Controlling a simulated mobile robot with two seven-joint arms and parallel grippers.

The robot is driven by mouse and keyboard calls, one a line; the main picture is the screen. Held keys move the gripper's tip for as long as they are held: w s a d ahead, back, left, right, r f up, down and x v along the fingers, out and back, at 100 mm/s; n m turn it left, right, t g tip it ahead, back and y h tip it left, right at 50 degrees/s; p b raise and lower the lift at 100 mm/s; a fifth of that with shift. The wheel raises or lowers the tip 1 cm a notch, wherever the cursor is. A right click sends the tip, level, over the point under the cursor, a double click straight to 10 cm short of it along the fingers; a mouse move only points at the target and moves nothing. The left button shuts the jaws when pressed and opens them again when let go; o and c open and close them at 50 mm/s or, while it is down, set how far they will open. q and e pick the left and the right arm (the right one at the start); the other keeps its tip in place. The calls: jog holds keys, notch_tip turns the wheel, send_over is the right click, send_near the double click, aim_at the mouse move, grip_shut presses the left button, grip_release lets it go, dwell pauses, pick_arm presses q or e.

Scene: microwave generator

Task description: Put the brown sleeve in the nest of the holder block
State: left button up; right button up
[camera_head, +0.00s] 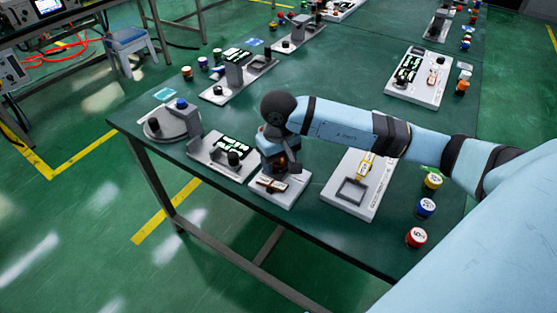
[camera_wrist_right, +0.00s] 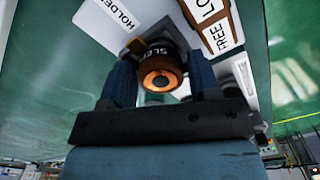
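The brown sleeve (camera_wrist_right: 160,72), a short ring with an orange inner face and part of a label, sits between the two blue fingers of my right gripper (camera_wrist_right: 161,62) in the right wrist view. Both fingers appear to touch its sides. In the head view my right gripper (camera_head: 281,160) points down over the back of the small white holder plate (camera_head: 285,199), and the sleeve shows only as a dark orange-brown patch. A white plate marked HOLDER (camera_wrist_right: 113,20) lies just beyond the sleeve in the wrist view. The nest is hidden. My left gripper is out of view.
A brown-edged label (camera_wrist_right: 222,36) lies beside the sleeve. On the green table, a grey plate with a dark knob (camera_head: 222,160) stands left, a white plate with a square frame (camera_head: 340,200) right. Coloured jars (camera_head: 426,207) stand near the right edge.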

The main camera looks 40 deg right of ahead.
aim_at(279, 162)
jog(key=shift+r, duration=0.1)
jog(key=shift+r+p, duration=0.25)
jog(key=shift+p, duration=0.1)
notch_tip(279, 162, up, 12)
jog(key=shift+f, duration=0.15)
dwell(0.5)
